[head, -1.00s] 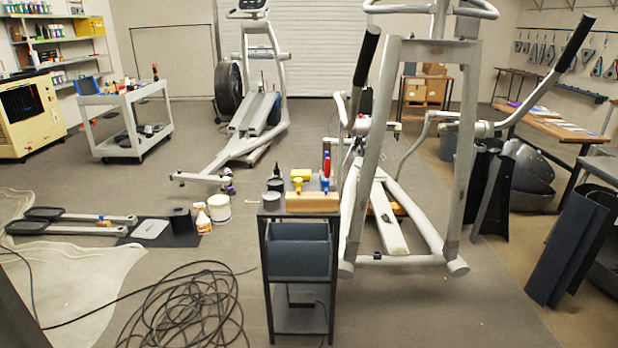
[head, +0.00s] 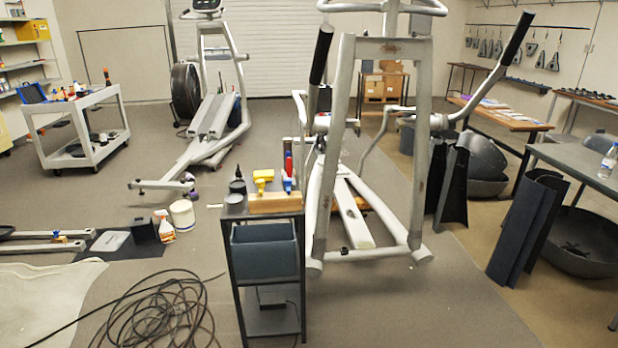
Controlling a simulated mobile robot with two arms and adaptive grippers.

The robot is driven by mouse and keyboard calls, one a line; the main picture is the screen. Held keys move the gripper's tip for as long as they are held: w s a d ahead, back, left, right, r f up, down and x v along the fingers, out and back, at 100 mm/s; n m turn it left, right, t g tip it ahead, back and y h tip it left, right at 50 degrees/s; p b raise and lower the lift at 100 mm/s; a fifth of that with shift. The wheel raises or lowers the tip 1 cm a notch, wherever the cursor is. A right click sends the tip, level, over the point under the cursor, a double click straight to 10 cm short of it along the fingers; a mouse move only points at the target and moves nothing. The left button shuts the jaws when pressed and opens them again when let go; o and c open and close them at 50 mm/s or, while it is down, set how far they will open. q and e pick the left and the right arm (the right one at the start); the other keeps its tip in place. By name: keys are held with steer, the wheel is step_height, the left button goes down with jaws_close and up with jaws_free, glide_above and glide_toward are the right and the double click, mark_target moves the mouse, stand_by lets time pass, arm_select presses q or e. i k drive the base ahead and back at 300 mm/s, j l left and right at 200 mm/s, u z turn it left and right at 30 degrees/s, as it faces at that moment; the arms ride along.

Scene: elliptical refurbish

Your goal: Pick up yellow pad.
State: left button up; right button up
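A small yellow item (head: 263,177) stands on top of the dark shelf stand (head: 226,250) in the middle of the head view. It is too small to tell whether it is the yellow pad. It is by a tan block (head: 275,202), a red and blue tool (head: 288,172) and dark round containers (head: 235,200). No other clear yellow pad shows. Neither of my grippers is in view.
Behind the stand is a large grey elliptical frame (head: 341,130). A coiled black cable (head: 165,310) lies on the floor left of the stand. Dark curved panels (head: 525,225) and a grey table (head: 580,165) are at the right.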

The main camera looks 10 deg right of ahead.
mark_target(268, 175)
steer(key=i+j+z, duration=0.15)
steer(key=i, duration=0.25)
steer(key=i+j+z, duration=0.15)
steer(key=i, duration=0.3)
steer(key=i+j+z, duration=0.2)
steer(key=i+j, duration=0.1)
steer(key=i, duration=0.1)
